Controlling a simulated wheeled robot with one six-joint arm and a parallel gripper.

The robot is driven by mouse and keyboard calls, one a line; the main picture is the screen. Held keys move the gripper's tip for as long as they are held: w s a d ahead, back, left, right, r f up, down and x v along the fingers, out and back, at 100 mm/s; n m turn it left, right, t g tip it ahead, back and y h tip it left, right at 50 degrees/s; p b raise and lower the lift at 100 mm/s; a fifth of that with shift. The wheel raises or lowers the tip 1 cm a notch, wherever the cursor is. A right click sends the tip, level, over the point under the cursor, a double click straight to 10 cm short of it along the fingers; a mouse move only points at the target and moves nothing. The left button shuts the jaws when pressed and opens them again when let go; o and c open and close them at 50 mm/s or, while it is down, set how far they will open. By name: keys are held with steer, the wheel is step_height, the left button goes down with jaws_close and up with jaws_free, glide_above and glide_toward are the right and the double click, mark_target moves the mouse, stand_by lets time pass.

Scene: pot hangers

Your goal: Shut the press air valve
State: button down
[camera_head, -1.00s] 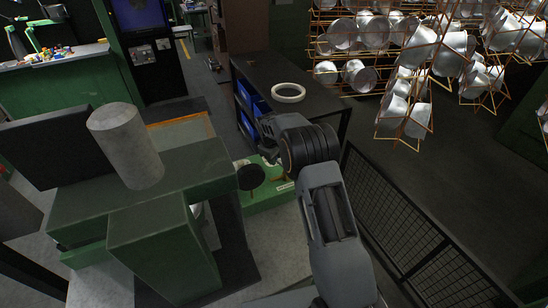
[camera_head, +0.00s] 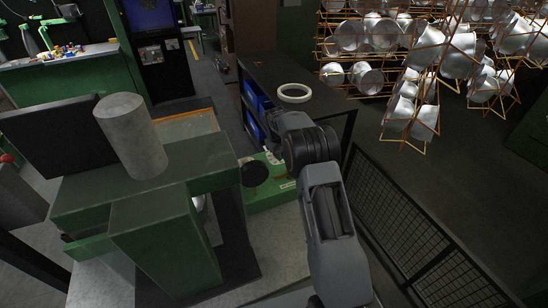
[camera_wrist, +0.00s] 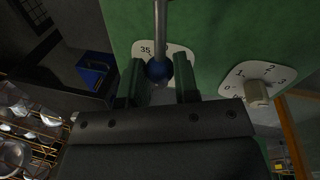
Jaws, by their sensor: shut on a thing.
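In the wrist view, a metal rod with a blue ball end (camera_wrist: 159,71) comes down from the top of the picture, in front of a green panel (camera_wrist: 207,30). My gripper (camera_wrist: 160,82) has one finger on each side of the blue ball and is shut on this lever. A white plate (camera_wrist: 143,49) marked "35" is partly hidden behind the ball. In the head view, my wrist covers the gripper and the lever. The green panel's lower part (camera_head: 268,196) shows beside it, with small white labels.
A beige knob (camera_wrist: 257,92) on a plate numbered 0 to 3 sits right of the lever. A green press (camera_head: 160,240) with a grey cylinder stands left. A dark table with a white ring (camera_head: 294,92) lies beyond. Mesh fencing (camera_head: 420,235) and hanging pots (camera_head: 424,120) are right.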

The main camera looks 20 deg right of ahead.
steer(key=shift+d+m, duration=0.35)
steer(key=shift+m, duration=0.05)
steer(key=c, duration=0.9)
jaws_free()
steer(key=shift+o, duration=0.2)
step_height(320, 180, up, 14)
steer(key=a+b, duration=0.1)
steer(key=a, duration=0.1)
steer(key=shift+s+a+f, duration=0.2)
steer(key=shift+s+a, duration=0.15)
step_height(320, 180, down, 4)
steer(key=s+f+m, duration=0.1)
steer(key=s, duration=0.2)
steer(key=s+a+r+m+t+y, duration=0.1)
steer(key=s+a+r, duration=0.1)
steer(key=s, duration=1.3)
steer(key=s+a+r+m+t+y, duration=0.1)
steer(key=s+r, duration=0.3)
steer(key=s, duration=1.1)
steer(key=shift+s+a+r+t, duration=0.3)
steer(key=shift+s+a+t, duration=0.1)
steer(key=shift+a+t, duration=0.3)
